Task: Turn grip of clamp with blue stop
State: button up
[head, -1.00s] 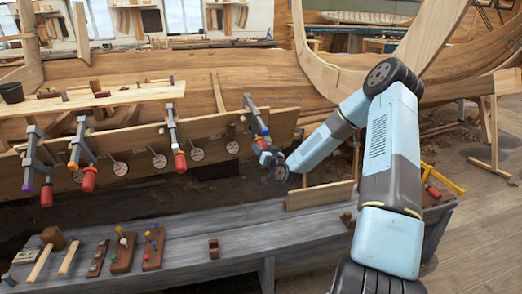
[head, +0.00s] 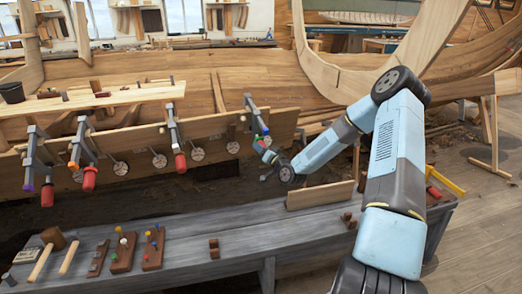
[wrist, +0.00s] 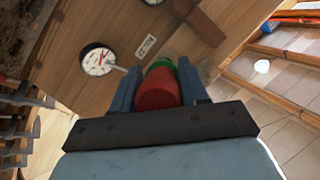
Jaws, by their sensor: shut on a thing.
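Several clamps hang along the plank on the hull. My gripper (head: 264,149) is at the rightmost clamp (head: 254,112), apart from the third. In the wrist view my gripper (wrist: 160,92) is shut on a red grip (wrist: 157,88), one finger on each side. A green stop (wrist: 160,66) shows just beyond this grip. In the head view the held grip is mostly hidden by my wrist.
Round dials (head: 159,160) hang along the plank; one dial (wrist: 97,60) is beside my gripper. The clamps to the left stand close together. Open floor (head: 470,230) lies at the right.

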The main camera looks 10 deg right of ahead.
jog(key=o, duration=1)
jog(key=shift+c, duration=0.2)
jog(key=shift+s, duration=0.1)
jog(key=v, duration=1.3)
jog(key=shift+s+d, duration=0.2)
jog(key=shift+s, duration=0.05)
jog(key=shift+f, duration=0.15)
